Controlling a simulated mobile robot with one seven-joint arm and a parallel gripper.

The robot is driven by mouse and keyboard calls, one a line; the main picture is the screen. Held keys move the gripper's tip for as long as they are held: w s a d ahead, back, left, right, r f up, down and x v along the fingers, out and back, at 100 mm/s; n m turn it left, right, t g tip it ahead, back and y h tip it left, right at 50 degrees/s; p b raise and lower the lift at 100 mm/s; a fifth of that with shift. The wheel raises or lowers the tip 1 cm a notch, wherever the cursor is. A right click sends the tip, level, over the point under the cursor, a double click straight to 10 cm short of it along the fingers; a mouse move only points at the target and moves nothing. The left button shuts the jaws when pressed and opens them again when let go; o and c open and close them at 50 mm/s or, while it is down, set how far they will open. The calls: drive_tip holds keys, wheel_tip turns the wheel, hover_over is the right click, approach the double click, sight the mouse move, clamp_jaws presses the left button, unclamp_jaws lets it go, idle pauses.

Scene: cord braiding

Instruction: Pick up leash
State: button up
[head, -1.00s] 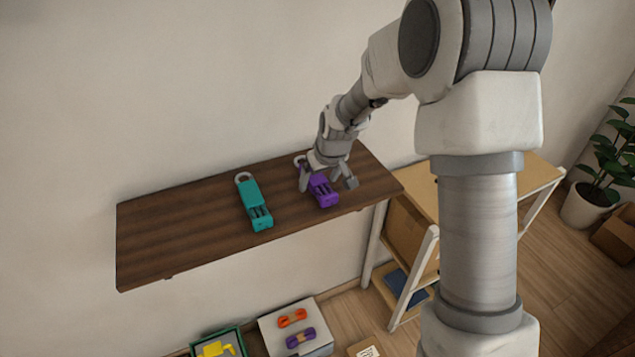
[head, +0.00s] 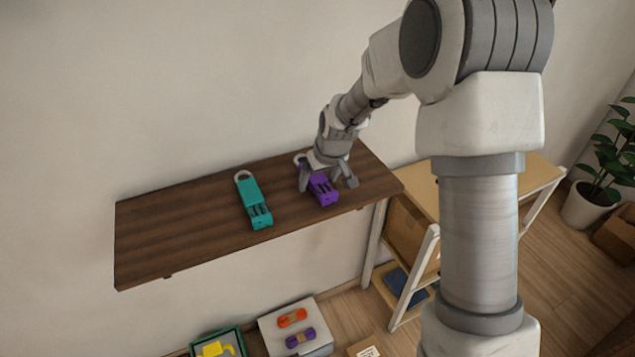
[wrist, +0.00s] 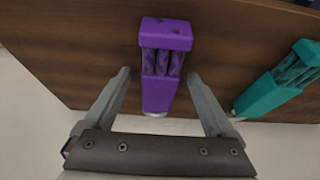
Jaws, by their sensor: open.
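A purple leash (head: 323,191), with a pale ring at its back end and dark cords in its open front part, lies on the dark wooden shelf (head: 170,235). A similar teal leash (head: 252,200) lies to its left, apart from it. My gripper (head: 328,187) is open above the purple leash, one finger on each side. In the wrist view, the purple leash (wrist: 160,92) sits between the open fingers of my gripper (wrist: 158,73), with visible gaps on both sides. The teal leash (wrist: 280,85) is outside them, at the right.
The wall (head: 220,80) stands close behind the shelf. A light wooden rack (head: 425,180) is just right of the shelf. Below are a white box (head: 275,325) with orange and purple bundles, and a green tray (head: 232,335) with a yellow item. The shelf's left part is clear.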

sight(319, 179)
clamp_jaws()
idle(0.4)
drive_tip(key=shift+r, duration=0.15)
drive_tip(key=shift+r+p, duration=0.3)
drive_tip(key=shift+p, duration=0.25)
wheel_tip(319, 179, up, 4)
drive_tip(key=shift+w+f+b, duration=0.1)
drive_tip(key=shift+f+b, duration=0.15)
drive_tip(key=shift+b, duration=0.15)
drive_tip(key=s+d+r+b, duration=0.1)
drive_tip(key=s+d+r, duration=0.6)
drive_tip(key=s+d, duration=0.1)
drive_tip(key=shift+s, duration=0.35)
